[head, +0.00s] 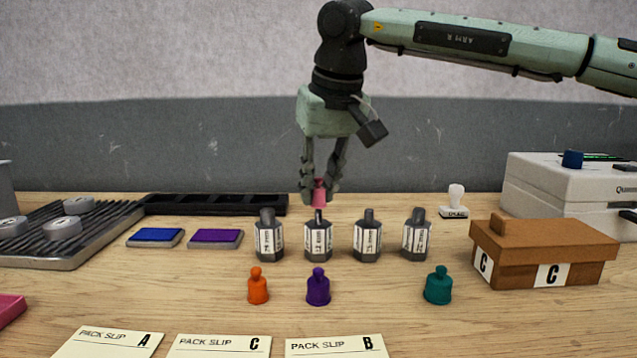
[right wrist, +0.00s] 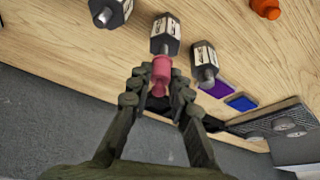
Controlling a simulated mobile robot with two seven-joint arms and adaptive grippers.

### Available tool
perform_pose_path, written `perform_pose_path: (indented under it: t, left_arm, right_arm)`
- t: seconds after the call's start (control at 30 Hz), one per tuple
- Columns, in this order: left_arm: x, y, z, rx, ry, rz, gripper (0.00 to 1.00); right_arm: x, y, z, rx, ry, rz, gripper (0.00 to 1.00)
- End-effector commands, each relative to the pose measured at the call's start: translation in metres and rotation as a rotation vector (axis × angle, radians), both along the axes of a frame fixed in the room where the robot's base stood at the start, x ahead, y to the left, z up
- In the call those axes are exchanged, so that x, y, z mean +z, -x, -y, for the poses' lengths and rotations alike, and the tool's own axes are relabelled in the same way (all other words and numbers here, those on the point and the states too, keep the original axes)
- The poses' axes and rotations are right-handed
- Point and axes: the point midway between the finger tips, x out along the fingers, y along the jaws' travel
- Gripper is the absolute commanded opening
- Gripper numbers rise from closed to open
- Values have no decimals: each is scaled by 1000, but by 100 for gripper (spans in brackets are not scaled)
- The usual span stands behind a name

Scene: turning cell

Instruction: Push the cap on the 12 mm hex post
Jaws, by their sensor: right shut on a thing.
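My right gripper (head: 320,188) is shut on a pink cap (head: 319,194), which it holds from above. The cap also shows between the fingertips in the right wrist view (right wrist: 161,70). Several dark grey hex posts with white labels stand in a row. The held cap is in line with the second post from the left (head: 318,242), near the top of its thin peg. I cannot tell whether they touch. That post is in the right wrist view (right wrist: 165,36). The label sizes are too small to read surely. My left gripper is not in view.
Orange (head: 258,288), purple (head: 318,289) and teal (head: 438,287) caps stand in front of the posts. Pack slips (head: 222,347) lie at the front edge. A brown box (head: 545,250) stands at right. Blue (head: 155,237) and purple (head: 215,238) pads lie left of the posts.

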Motion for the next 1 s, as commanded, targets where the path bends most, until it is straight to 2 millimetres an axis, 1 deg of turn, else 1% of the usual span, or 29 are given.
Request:
perform_pose_path:
  t: [0.23,0.63,1.0]
  left_arm:
    - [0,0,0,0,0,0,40]
    - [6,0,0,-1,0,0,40]
    - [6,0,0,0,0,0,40]
  right_arm:
    - [0,0,0,0,0,1,9]
    - [2,0,0,0,0,1,9]
    - [1,0,0,0,0,1,9]
